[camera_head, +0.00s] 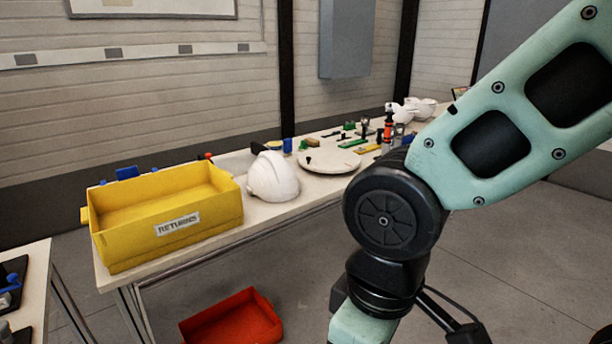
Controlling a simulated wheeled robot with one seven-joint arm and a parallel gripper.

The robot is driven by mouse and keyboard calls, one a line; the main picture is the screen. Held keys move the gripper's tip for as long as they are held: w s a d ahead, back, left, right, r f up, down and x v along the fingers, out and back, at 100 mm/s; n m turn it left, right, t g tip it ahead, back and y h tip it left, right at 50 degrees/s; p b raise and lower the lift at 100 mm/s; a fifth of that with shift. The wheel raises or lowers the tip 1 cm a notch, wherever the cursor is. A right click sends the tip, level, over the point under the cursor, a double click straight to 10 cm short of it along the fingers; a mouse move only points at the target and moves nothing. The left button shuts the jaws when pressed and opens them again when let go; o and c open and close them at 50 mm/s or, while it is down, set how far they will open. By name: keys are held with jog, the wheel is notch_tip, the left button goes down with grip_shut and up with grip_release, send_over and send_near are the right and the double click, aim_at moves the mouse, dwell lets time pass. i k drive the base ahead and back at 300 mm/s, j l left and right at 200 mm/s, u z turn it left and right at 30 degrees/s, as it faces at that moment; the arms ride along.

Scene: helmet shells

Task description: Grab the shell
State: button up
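A white helmet shell (273,178) sits on the long table, just right of the yellow bin and left of a round pale disc. More white shells (412,109) lie at the far right end of the table, small and partly behind my arm. My arm fills the right side of the view and hangs in front of the table. My gripper is not in view; the arm runs out of the picture at the bottom.
A yellow bin (172,233) labelled RETURNS stands at the table's near left end. The round disc (330,160) and several small tools lie beyond the shell. A red bin (232,322) is on the floor. Another table (36,262) stands at the left edge.

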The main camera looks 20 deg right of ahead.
aim_at(270, 177)
jog(key=i+j+z, duration=0.25)
jog(key=i+j, duration=0.35)
jog(key=i, duration=0.3)
jog(key=i+j+z, duration=0.2)
jog(key=i+j, duration=0.55)
jog(key=i, duration=0.05)
